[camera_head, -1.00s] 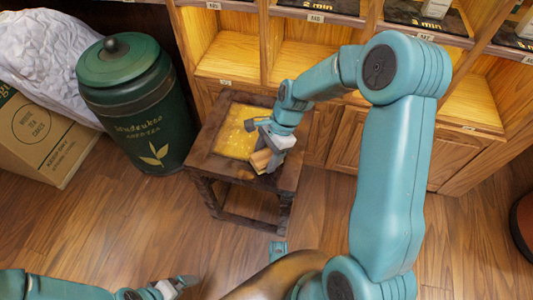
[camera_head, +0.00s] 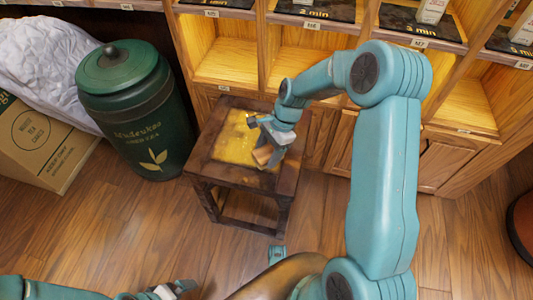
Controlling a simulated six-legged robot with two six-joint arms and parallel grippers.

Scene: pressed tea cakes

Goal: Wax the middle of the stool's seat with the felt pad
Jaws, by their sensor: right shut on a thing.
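The stool (camera_head: 208,168) is dark wood with a yellow middle (camera_head: 234,140) in its seat, and it stands on the floor in front of the shelves. My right gripper (camera_head: 266,146) is over the right part of the yellow middle. It is shut on a tan block, which looks like the felt pad (camera_head: 264,156), held low at the seat. I cannot tell whether the pad touches the seat. My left gripper (camera_head: 178,288) is at the bottom edge, away from the stool; its jaws are too small and cut off to read.
A green lidded tea canister (camera_head: 140,115) stands left of the stool, with a cardboard box (camera_head: 40,140) and a white cloth (camera_head: 45,60) beyond. Lit wooden shelves (camera_head: 230,65) stand close behind the stool.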

